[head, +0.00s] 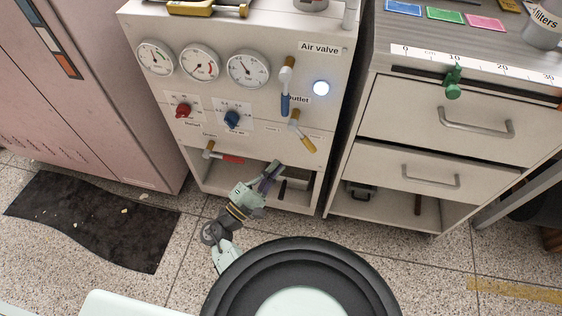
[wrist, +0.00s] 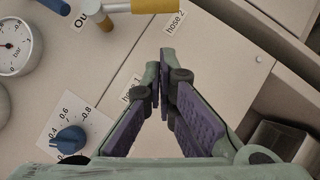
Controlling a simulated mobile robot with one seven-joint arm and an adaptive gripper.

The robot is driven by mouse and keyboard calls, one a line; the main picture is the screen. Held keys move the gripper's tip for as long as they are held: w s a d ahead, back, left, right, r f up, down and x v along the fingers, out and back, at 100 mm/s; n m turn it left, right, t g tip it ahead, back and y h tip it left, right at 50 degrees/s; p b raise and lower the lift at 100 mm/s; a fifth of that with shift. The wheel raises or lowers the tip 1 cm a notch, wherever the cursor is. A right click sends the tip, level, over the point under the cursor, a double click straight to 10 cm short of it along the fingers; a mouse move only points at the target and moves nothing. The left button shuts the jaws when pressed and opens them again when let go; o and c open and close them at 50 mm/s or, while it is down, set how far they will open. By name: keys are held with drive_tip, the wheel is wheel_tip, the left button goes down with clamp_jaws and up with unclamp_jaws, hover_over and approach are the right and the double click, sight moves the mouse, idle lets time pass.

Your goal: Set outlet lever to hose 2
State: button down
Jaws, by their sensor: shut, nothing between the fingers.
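The outlet lever has a yellow handle (head: 308,145) that slants down and to the right from its pivot, below the "Outlet" label (head: 298,99). In the wrist view the yellow handle (wrist: 153,5) is at the top edge, partly cut off, close beside the "hose 2" label (wrist: 175,22). The "hose 1" label (wrist: 131,90) is farther down and left, partly hidden by a finger. My gripper (head: 275,168) is below and left of the yellow handle, in front of the panel's lower part. Its purple-padded fingers (wrist: 164,75) are shut, empty and apart from the lever.
The air valve lever's blue handle (head: 286,104) hangs just above the outlet lever. A blue knob (head: 232,119), a red knob (head: 183,111) and a red-handled lever (head: 226,158) are to the left. A drawer cabinet (head: 440,150) stands at the right. An open shelf is under the panel.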

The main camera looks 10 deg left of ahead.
drive_tip(key=b+v, duration=0.1)
drive_tip(key=v, duration=0.5)
drive_tip(key=shift+d, duration=0.1)
idle(0.4)
